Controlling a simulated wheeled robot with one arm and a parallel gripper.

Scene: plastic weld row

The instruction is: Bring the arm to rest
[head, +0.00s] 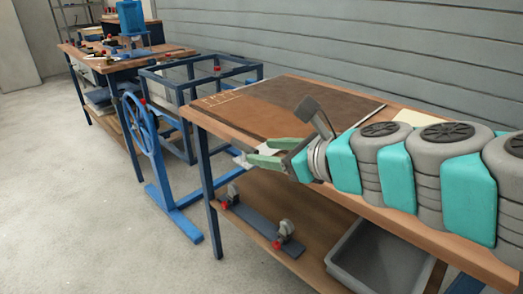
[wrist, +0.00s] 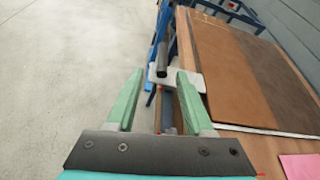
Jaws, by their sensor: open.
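My arm reaches in from the right over the front edge of the near workbench. My gripper (head: 258,152) points left, its two green fingers apart. In the wrist view my gripper (wrist: 160,75) is also open, with nothing held between the fingers. A pale plate (wrist: 188,80) with a dark cylinder (wrist: 162,60) shows just past the fingertips at the bench edge. I cannot tell how far it is from them.
The workbench (head: 310,94) carries a dark brown mat (wrist: 235,65). A pink sheet (wrist: 298,166) lies near the wrist. A grey bin (head: 375,262) sits on the lower shelf. A blue wheel stand (head: 143,128) and a blue frame (head: 205,72) stand to the left. The floor (head: 90,220) is clear.

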